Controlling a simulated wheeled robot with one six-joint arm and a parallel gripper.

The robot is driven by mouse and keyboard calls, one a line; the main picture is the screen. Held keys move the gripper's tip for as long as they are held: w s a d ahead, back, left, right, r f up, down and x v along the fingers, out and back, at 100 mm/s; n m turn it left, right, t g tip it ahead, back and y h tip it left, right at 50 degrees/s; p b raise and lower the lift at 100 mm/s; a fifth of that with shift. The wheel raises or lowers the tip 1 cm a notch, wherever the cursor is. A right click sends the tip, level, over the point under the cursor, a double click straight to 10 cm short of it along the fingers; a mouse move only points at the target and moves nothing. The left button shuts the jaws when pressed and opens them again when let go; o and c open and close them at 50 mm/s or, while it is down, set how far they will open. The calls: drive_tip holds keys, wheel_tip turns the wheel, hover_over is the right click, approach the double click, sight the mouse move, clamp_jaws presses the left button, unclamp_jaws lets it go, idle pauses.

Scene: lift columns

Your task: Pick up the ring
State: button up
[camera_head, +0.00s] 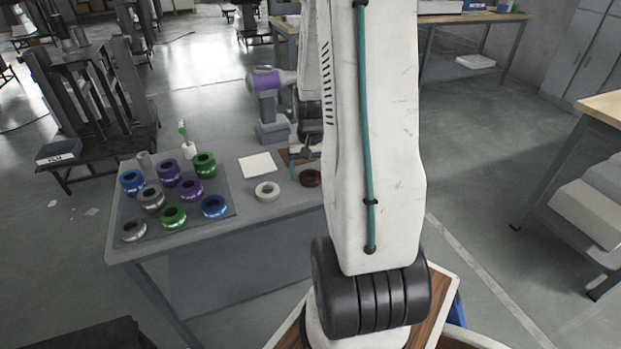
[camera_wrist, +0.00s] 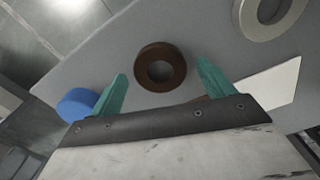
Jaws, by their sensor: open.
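A brown ring (camera_head: 311,184) lies flat on the grey table, near its right part and beside my arm. In the wrist view the brown ring (camera_wrist: 179,68) shows between and just beyond the teal fingertips of my gripper (camera_wrist: 161,72). My gripper is open, with nothing between its fingers. In the head view my arm hides part of the gripper. A white ring (camera_head: 258,192) lies left of the brown one; it also shows in the wrist view (camera_wrist: 262,34) at the top right. Several blue, purple, green and grey rings sit on a dark mat (camera_head: 225,190) at the left.
A white card (camera_head: 259,165) lies behind the white ring. A purple and grey device (camera_head: 270,125) stands at the table's back. A white cup with a green brush (camera_head: 189,150) stands behind the mat. A blue round object (camera_wrist: 76,104) is beside the left finger.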

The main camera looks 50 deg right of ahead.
drive_tip(key=shift+f, duration=0.35)
drive_tip(key=c, duration=1.1)
drive_tip(key=shift+r, duration=0.1)
